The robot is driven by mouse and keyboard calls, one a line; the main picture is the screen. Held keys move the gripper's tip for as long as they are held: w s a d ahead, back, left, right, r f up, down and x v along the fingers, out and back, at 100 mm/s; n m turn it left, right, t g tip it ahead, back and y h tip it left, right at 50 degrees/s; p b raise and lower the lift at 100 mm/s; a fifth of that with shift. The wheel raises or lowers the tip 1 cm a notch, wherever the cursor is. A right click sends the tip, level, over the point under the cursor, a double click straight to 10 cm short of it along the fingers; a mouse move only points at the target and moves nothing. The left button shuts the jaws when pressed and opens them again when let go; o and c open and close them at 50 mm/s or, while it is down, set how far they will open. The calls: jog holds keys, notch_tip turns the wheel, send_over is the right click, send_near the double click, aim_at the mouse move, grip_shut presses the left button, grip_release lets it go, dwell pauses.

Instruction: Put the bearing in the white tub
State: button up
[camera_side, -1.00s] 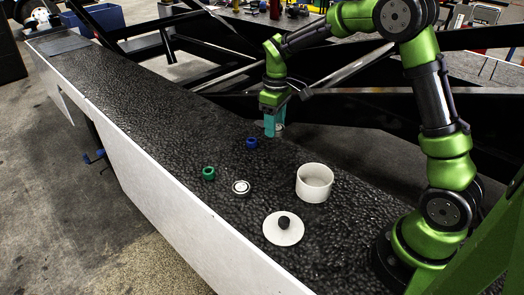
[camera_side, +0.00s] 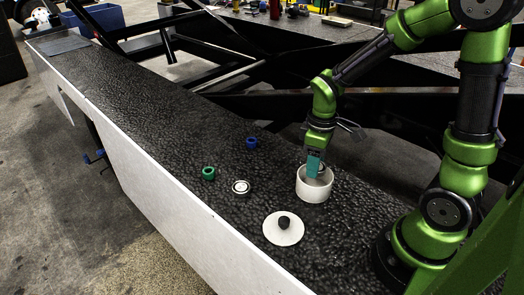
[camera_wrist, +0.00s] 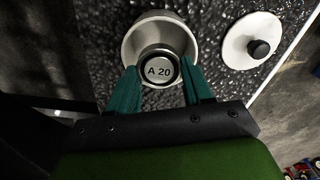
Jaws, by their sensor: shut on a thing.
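The white tub (camera_side: 314,190) stands open on the dark belt, and it also shows in the wrist view (camera_wrist: 131,38). My gripper (camera_side: 313,174) points down at the tub's mouth, its teal fingertips overlapping the opening. In the wrist view, the fingers are shut on a round bearing (camera_wrist: 159,71) with a metal rim, dark ring and pale face marked "A 20". It overlaps the near part of the tub's mouth; I cannot tell how deep it is. In the side view the held bearing is hidden. Another round silver part (camera_side: 241,187) lies on the belt left of the tub.
A white lid with a black knob (camera_side: 283,229) lies in front of the tub. A green ring (camera_side: 208,173) and a blue ring (camera_side: 251,143) stand on the belt to the left. The belt (camera_side: 150,100) is clear farther back.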

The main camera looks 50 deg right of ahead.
jog(key=shift+f, duration=1.8)
jog(key=shift+f, duration=0.55)
jog(key=o, duration=0.8)
